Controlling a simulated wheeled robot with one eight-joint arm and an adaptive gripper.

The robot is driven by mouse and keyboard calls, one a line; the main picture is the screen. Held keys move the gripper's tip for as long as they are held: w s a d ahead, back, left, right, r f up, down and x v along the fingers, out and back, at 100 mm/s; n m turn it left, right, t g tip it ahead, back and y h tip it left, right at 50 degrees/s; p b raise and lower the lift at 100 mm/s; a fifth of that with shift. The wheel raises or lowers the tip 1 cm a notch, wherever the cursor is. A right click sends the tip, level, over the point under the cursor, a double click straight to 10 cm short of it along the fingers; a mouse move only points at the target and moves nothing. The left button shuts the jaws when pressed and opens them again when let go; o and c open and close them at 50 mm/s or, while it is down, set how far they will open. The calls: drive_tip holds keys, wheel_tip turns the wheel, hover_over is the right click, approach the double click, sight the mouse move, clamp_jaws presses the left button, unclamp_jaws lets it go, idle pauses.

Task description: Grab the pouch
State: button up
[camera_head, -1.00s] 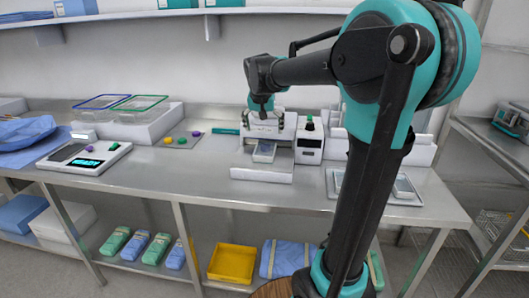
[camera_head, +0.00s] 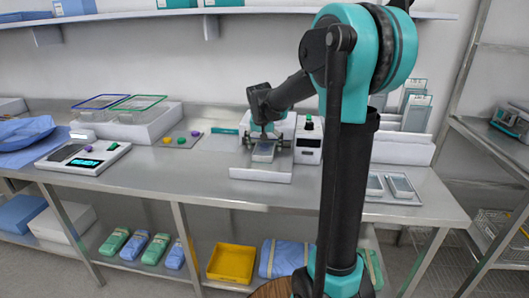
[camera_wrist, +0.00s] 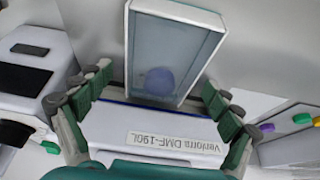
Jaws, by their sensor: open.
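A flat pouch (camera_head: 263,153) with a clear front and pale edges lies at the front of the white sealer (camera_head: 308,140) on the steel bench. In the wrist view the pouch (camera_wrist: 172,38) shows a round bluish item inside, with one end near the sealer's labelled front (camera_wrist: 165,140). My gripper (camera_head: 264,144) is open above the sealer. In the wrist view my gripper's green-padded fingers (camera_wrist: 160,85) stand apart, one on each side of the pouch's near end. I cannot tell whether either finger touches it.
A tray (camera_head: 414,200) with more flat pouches lies right of the sealer. Bins with blue and green rims stand behind the scale. A yellow bin (camera_head: 231,263) is on the lower shelf.

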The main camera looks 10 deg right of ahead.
drive_tip(key=shift+f, duration=0.25)
idle(0.5)
drive_tip(key=shift+c, duration=0.2)
drive_tip(key=c, duration=1.3)
drive_tip(key=shift+o, duration=0.2)
drive_tip(key=shift+r, duration=0.15)
